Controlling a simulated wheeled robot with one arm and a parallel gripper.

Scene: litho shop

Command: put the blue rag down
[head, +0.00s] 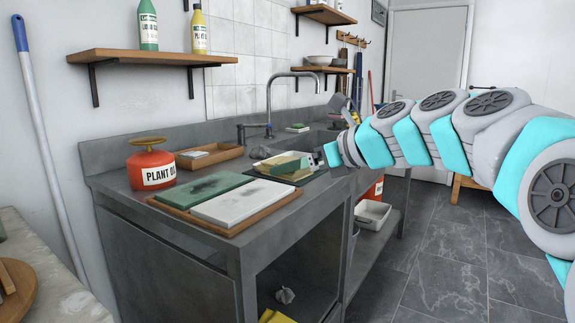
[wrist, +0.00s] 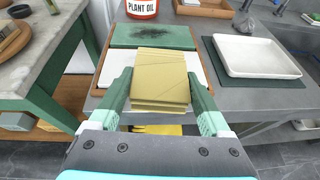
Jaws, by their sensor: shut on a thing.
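No blue rag shows in either view. My gripper (wrist: 161,88) is shut on a khaki-yellow folded, layered thing (wrist: 160,75), which looks like a folded rag. Its green fingers press on the left and right sides of it. In the wrist view it overlaps the white slab (wrist: 113,66) and the green slab (wrist: 150,36). In the head view the khaki thing (head: 279,163) appears over the bench beside the sink, in front of the white tray. I cannot tell how high above the bench it is.
The grey bench (wrist: 230,95) holds a wooden tray (head: 226,229) under both slabs, a red plant oil can (head: 151,171) and another wooden tray (head: 209,157). A white tray (wrist: 255,57) sits on a dark mat (wrist: 219,73). The faucet (head: 270,95) rises behind.

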